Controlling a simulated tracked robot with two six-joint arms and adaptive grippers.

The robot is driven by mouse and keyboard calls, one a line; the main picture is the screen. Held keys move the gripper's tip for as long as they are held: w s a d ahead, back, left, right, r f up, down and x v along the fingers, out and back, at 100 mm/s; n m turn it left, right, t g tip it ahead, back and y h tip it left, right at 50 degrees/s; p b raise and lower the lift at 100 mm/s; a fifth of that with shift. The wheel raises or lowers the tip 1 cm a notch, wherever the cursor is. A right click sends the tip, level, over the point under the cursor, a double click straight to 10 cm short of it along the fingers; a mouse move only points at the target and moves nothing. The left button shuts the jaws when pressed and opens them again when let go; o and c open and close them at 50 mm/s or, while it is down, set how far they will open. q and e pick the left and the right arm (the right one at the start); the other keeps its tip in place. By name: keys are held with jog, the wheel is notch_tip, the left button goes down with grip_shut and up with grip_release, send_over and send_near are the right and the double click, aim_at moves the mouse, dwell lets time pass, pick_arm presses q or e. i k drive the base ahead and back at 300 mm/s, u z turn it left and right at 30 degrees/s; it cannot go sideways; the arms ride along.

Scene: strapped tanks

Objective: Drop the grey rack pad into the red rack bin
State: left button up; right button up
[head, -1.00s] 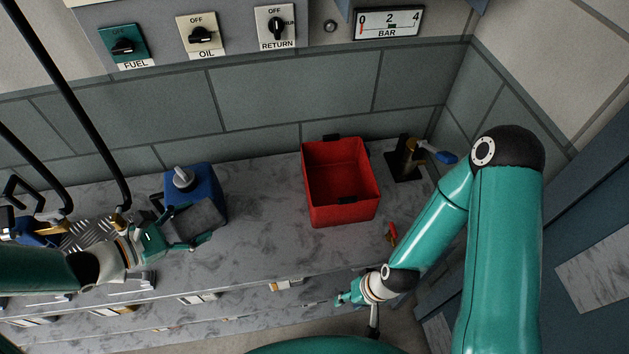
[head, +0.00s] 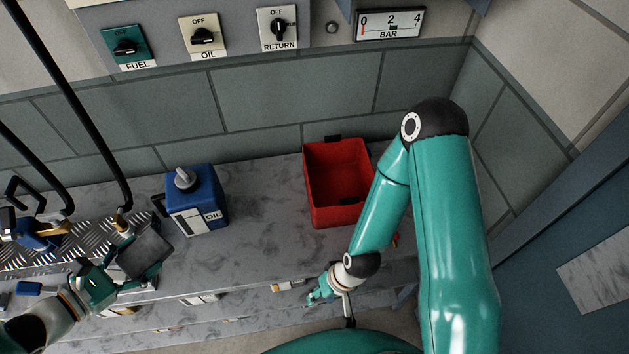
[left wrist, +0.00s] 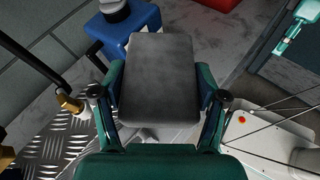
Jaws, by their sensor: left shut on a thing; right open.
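The grey rack pad (head: 145,249) is a dark grey block held by my left gripper (head: 138,262), at the left of the head view. In the left wrist view the pad (left wrist: 158,75) sits between both fingers of my left gripper (left wrist: 160,100). It is raised in front of the bench. The red rack bin (head: 318,202) stands on the bench right of the middle, open at the top; it looks empty. A corner of it shows at the top of the left wrist view (left wrist: 291,4). My right gripper (head: 318,294) is open and empty near the bench's front edge, below the bin.
A blue oil can (head: 205,205) stands on the marble bench (head: 265,220) between pad and bin. Black hoses (head: 70,100) with brass ends hang at the left above a ribbed metal plate (head: 60,255). My right arm covers the area right of the bin.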

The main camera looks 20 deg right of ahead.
aim_at(332, 193)
jog(key=z, duration=0.1)
jog(key=k, duration=0.3)
jog(key=z, duration=0.55)
jog(key=i, duration=0.45)
jog(key=z, duration=0.1)
